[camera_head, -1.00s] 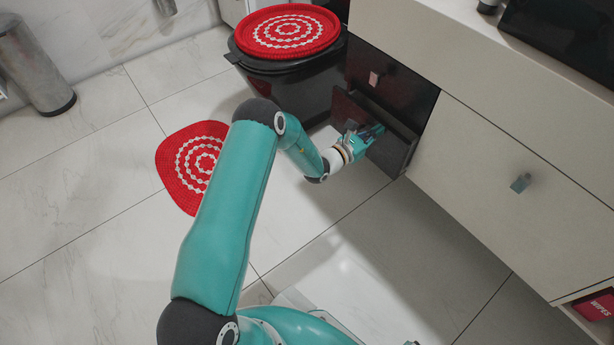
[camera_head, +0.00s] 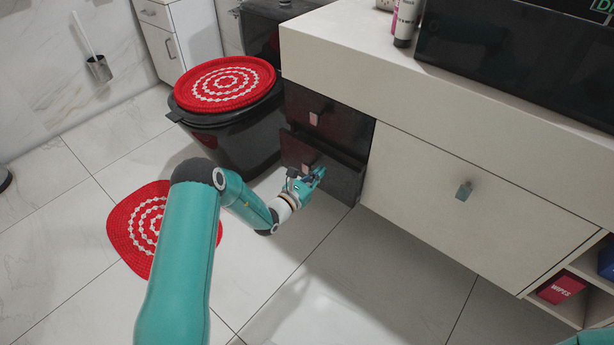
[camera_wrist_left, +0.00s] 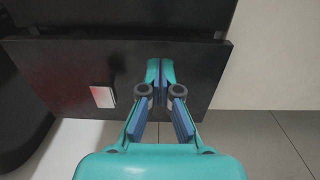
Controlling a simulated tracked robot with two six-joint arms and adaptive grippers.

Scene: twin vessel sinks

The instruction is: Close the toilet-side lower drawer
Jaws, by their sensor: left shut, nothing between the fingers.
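The toilet-side lower drawer (camera_head: 338,177) is dark and glossy, in the cabinet beside the toilet. It stands partly out, its front ahead of the upper drawer (camera_head: 341,123). Its small pale handle (camera_head: 309,165) also shows in the left wrist view (camera_wrist_left: 103,97), left of my fingers. My left gripper (camera_head: 320,171) is shut and empty, in front of the drawer's face and right of the handle. In the left wrist view my fingertips (camera_wrist_left: 160,63) overlap the drawer front (camera_wrist_left: 60,70); I cannot tell whether they touch it. My right gripper is not in view.
The black toilet (camera_head: 235,135) with a red patterned lid cover (camera_head: 226,82) stands left of the drawers. A red mat (camera_head: 130,225) lies on the floor. A pale cabinet front (camera_head: 430,190) is at the right.

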